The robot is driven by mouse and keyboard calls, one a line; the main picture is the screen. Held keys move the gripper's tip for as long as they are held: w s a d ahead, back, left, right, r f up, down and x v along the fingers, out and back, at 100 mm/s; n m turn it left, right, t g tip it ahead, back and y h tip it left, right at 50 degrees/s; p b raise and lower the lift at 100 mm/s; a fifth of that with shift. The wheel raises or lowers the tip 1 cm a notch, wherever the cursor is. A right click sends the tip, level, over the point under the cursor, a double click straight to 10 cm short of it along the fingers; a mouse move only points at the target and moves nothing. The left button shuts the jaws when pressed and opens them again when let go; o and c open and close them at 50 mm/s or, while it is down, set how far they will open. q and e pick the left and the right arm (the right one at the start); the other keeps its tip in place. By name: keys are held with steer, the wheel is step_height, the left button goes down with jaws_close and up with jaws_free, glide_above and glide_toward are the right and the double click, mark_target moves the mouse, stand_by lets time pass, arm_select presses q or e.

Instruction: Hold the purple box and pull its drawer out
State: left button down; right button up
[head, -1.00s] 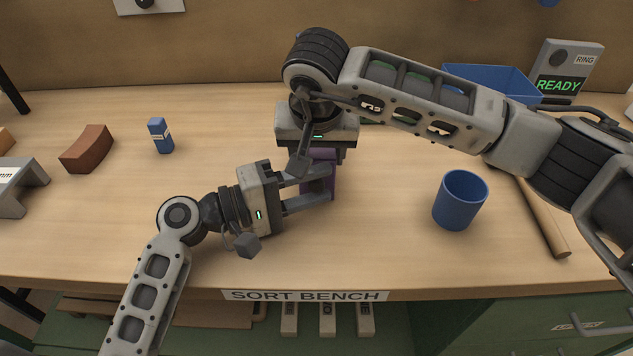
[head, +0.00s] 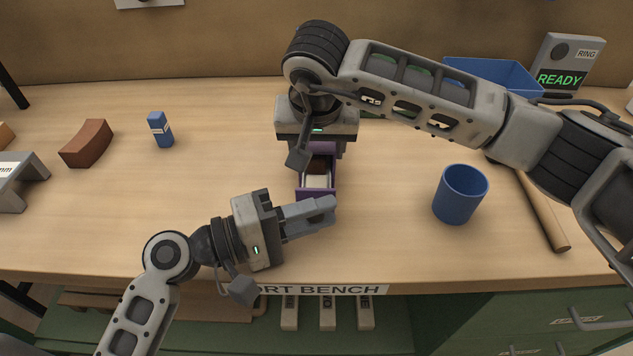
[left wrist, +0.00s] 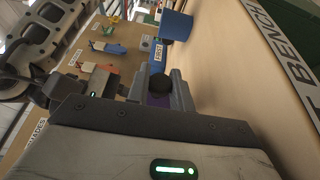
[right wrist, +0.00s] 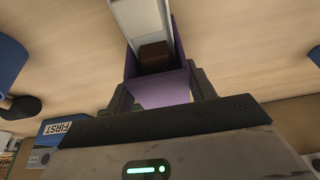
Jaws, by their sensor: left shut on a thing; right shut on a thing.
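The purple box (head: 322,148) sits under my right gripper (head: 318,140), which is shut on its sides; in the right wrist view the box (right wrist: 160,92) lies between the fingers. Its drawer (head: 316,181) stands out toward the bench's front edge, showing a pale inside and a purple front. A dark brown block (right wrist: 153,52) lies in the drawer. My left gripper (head: 326,210) is at the drawer front, shut on a dark round knob (left wrist: 160,84), seen between its fingers in the left wrist view. The knob is hidden in the head view.
A blue cup (head: 460,195) stands right of the drawer, with a wooden rod (head: 543,212) beyond it. A blue bin (head: 490,75) and a READY device (head: 566,68) are at the back right.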

arm_select(q)
steer(key=s, duration=0.4)
steer(key=shift+s, duration=0.15)
arm_select(e)
steer(key=shift+w+d, duration=0.1)
arm_select(q)
steer(key=c, duration=1.3)
jaws_free()
steer(key=shift+a, duration=0.1)
steer(key=shift+s+a, duration=0.1)
steer(key=shift+a, duration=0.2)
steer(key=v, duration=0.6)
steer(key=shift+s+a, duration=0.2)
steer(key=shift+a, duration=0.15)
